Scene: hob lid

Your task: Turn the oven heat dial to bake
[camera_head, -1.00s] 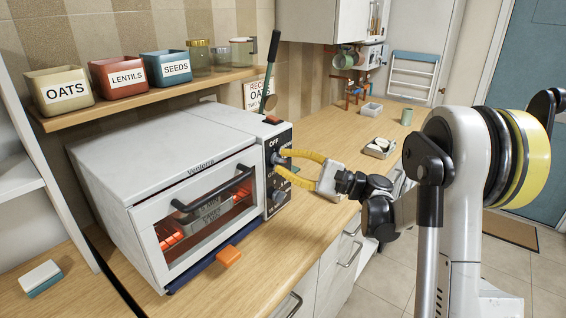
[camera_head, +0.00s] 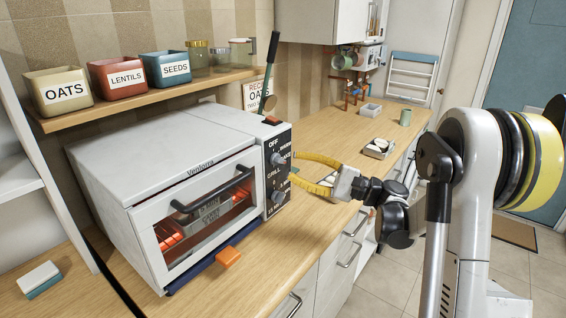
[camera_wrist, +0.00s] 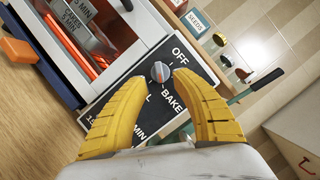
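The white toaster oven (camera_head: 150,150) stands on the counter with a black control panel on its right side. The upper heat dial (camera_head: 277,159) is a small grey knob among OFF, BAKE and GRILL labels. In the wrist view this dial (camera_wrist: 160,72) shows beyond and between my fingertips, with OFF and BAKE beside it. Its pointer is too small to read surely. My gripper (camera_head: 293,167) has yellow fingers, spread open and empty, just off the panel's front. A lower dial (camera_head: 278,196) sits beneath; in the wrist view it is hidden.
Orange-red elements glow behind the oven's glass door (camera_head: 205,212). An orange block (camera_head: 228,257) sits at the oven's front. A shelf (camera_head: 150,97) with labelled bins is above. A dark-handled utensil (camera_head: 270,70) stands behind the panel. Counter to the right is mostly clear.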

